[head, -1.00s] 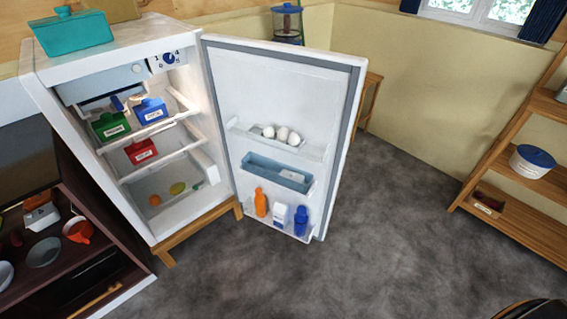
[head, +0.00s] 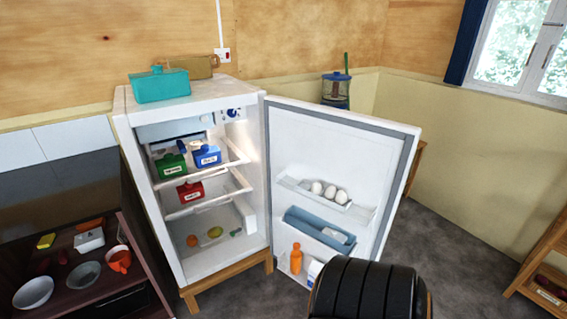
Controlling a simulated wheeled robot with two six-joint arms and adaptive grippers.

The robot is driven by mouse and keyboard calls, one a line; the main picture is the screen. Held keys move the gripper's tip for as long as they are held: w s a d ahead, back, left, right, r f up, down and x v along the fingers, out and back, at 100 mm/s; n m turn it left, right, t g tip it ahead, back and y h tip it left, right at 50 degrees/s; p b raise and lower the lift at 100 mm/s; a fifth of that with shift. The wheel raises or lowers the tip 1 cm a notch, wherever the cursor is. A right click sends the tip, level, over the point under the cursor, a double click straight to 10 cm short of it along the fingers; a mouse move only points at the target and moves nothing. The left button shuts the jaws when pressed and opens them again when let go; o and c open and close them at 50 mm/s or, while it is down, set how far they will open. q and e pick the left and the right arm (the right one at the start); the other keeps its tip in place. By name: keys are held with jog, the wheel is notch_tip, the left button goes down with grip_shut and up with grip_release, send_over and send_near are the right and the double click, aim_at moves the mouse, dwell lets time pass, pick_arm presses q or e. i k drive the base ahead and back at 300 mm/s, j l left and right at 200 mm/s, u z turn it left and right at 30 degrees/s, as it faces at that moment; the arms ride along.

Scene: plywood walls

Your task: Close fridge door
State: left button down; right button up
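The white fridge (head: 187,243) stands on a wooden base at the centre left, with its interior lit and in view. Its door (head: 340,150) is hinged on the right side of the cabinet and stands wide open, its inner face toward me. The door racks hold eggs (head: 329,192), a blue tray (head: 318,229) and an orange bottle (head: 296,258). No gripper fingers show in the head view.
A dark shelf unit (head: 100,275) with bowls and a mug stands left of the fridge. A teal container (head: 160,85) sits on the fridge top. A wooden rack (head: 545,255) is at the right edge. Grey floor (head: 450,250) lies free between door and rack.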

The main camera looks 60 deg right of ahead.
aim_at(370, 158)
jog(key=k+l, duration=0.15)
jog(key=l, duration=0.35)
jog(key=k+l, duration=0.15)
jog(key=l, duration=0.4)
jog(key=k+l, duration=0.15)
jog(key=l, duration=0.35)
jog(key=k+l, duration=0.15)
jog(key=l, duration=0.35)
jog(key=k+l, duration=0.15)
jog(key=l, duration=0.4)
jog(key=k+l, duration=0.15)
jog(key=l, duration=0.35)
jog(key=k+l, duration=0.15)
jog(key=l, duration=0.35)
jog(key=k+l, duration=0.15)
jog(key=l, duration=0.4)
